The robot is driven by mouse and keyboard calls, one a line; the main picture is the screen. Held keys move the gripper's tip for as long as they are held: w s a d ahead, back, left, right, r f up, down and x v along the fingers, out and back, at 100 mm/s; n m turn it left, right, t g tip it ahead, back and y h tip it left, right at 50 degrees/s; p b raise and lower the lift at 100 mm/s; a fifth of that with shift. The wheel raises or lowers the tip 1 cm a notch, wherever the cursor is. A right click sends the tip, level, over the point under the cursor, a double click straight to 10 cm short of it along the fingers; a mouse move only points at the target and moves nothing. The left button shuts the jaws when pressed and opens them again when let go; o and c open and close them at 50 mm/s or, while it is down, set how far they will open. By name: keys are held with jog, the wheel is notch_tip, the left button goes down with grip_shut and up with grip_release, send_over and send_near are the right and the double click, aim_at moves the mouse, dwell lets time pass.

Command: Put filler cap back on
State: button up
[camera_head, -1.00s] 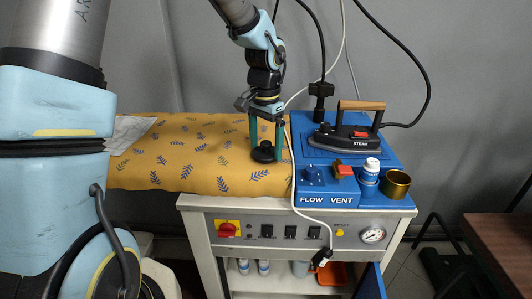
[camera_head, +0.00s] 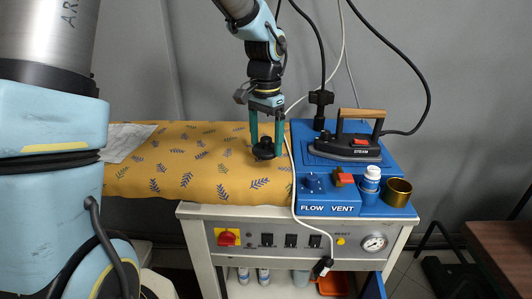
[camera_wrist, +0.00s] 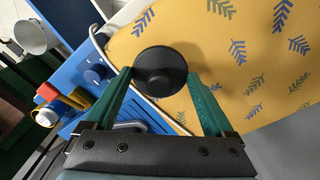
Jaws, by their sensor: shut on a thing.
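The filler cap (camera_head: 264,149) is a black round disc with a raised knob. My gripper (camera_head: 266,143) points down with its two green fingers shut on the cap, over the right part of the yellow leaf-patterned board cover (camera_head: 190,170). In the wrist view the cap (camera_wrist: 160,66) sits between the fingertips of my gripper (camera_wrist: 160,76), its face with the knob towards the camera. It appears a little above the cloth; the exact gap is hard to tell. I cannot make out an open filler neck in these views.
Right of the gripper is a blue top (camera_head: 330,208) marked FLOW and VENT, with a blue knob (camera_head: 312,184), red lever (camera_head: 344,178), white-capped bottle (camera_head: 371,178) and brass cup (camera_head: 398,192). A steam iron (camera_head: 348,146) stands behind. A white cable hangs close to the right finger.

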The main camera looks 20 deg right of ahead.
aim_at(267, 138)
notch_tip(267, 138, up, 6)
jog(key=shift+d+f+b, duration=0.1)
jog(key=shift+b, duration=0.2)
jog(key=s+d+f+m+p, duration=0.1)
jog(key=s+d+p, duration=0.1)
jog(key=s+d, duration=0.4)
jog(key=s+d+f+m+p, duration=0.2)
jog(key=s+d, duration=0.4)
jog(key=d, duration=0.7)
jog(key=s+d+f+m+p, duration=0.1)
jog(key=s+d+p, duration=0.2)
jog(key=s+d, duration=0.3)
jog(key=d, duration=0.4)
jog(key=shift+s+f+m, duration=0.2)
jog(key=shift+s+m, duration=0.1)
jog(key=shift+s, duration=0.05)
notch_tip(267, 138, down, 4)
jog(key=b, duration=0.2)
jog(key=shift+d+b, duration=0.1)
jog(key=shift+b, duration=0.25)
notch_tip(267, 138, down, 2)
jog(key=shift+f+b, duration=0.1)
jog(key=shift+b, duration=0.25)
jog(key=shift+p, duration=0.35)
